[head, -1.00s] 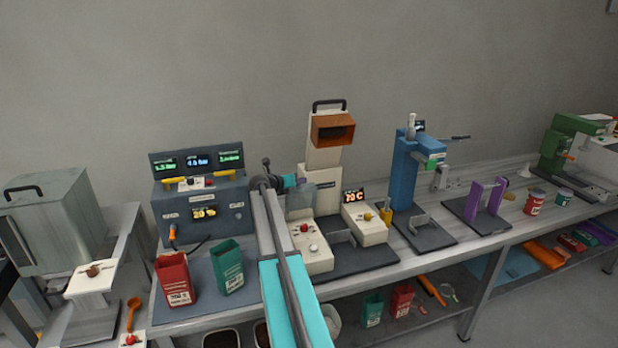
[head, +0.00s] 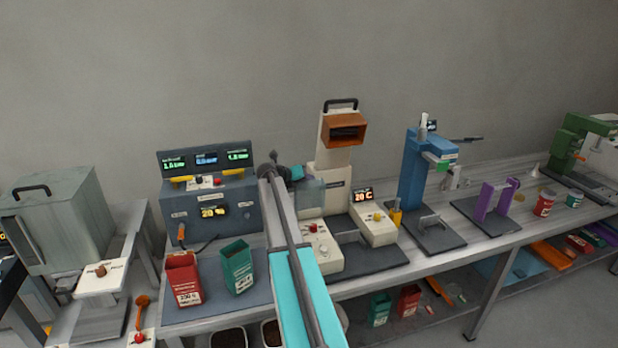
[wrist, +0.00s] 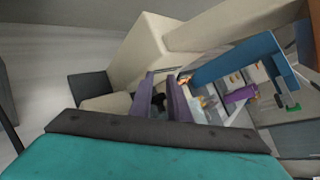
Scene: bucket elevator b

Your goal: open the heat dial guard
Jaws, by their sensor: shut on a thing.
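The heat dial guard (head: 311,198) looks like a smoky see-through panel on the left side of the cream bucket elevator (head: 333,174). My gripper reaches it from the left in the head view, behind my teal wrist, and its fingers are hard to make out there. In the wrist view my gripper's two purple-grey fingers (wrist: 162,90) are close together, with a small dark part between them. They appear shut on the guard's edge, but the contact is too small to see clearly. The dial behind the guard cannot be made out.
A cream control box (head: 374,222) with a lit display stands right of the elevator. A dark console (head: 208,207), red bin (head: 183,280) and green bin (head: 238,268) are to the left. A blue press (head: 412,170) and purple stand (head: 484,202) are to the right.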

